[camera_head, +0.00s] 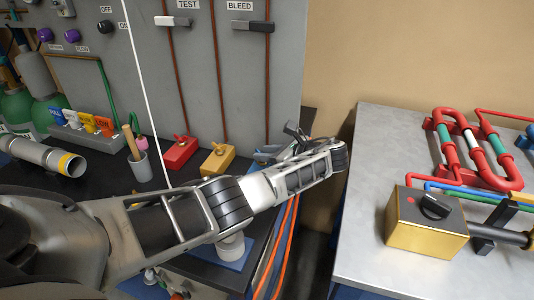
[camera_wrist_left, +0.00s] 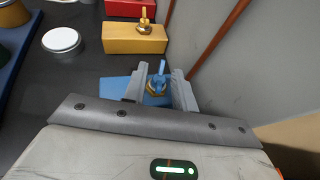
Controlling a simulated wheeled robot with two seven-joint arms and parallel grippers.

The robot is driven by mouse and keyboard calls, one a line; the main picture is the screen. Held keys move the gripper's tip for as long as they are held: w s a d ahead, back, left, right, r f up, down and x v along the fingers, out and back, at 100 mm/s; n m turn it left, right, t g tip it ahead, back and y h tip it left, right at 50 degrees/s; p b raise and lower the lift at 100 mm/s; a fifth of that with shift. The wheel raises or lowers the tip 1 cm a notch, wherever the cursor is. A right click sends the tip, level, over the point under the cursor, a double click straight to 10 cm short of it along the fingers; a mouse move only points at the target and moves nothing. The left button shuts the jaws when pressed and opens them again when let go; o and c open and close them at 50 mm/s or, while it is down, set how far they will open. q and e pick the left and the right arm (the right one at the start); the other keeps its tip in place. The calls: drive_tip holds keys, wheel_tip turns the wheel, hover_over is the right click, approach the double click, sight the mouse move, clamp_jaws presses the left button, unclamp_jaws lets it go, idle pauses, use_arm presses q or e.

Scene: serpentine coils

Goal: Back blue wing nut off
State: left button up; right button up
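The blue wing nut (camera_wrist_left: 159,72) stands on a brass-coloured base on the blue block (camera_wrist_left: 115,88) in the left wrist view. My left gripper (camera_wrist_left: 160,82) is open, with one finger on each side of the wing nut and small gaps showing between. In the head view my left gripper (camera_head: 292,138) is over the blue block (camera_head: 268,152), at the end of the bench by the grey panel. My own gripper and arm partly hide the block there. My right gripper is not in view.
The grey panel (camera_head: 238,80) rises close behind. A metal table (camera_head: 370,170) with coils and a gold box (camera_head: 425,228) stands right, across a gap.

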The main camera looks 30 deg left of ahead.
use_arm(q)
drive_tip(key=w+v, duration=0.1)
drive_tip(key=v, duration=1.4)
drive_tip(key=shift+s+d, duration=0.35)
drive_tip(key=shift+s, duration=0.15)
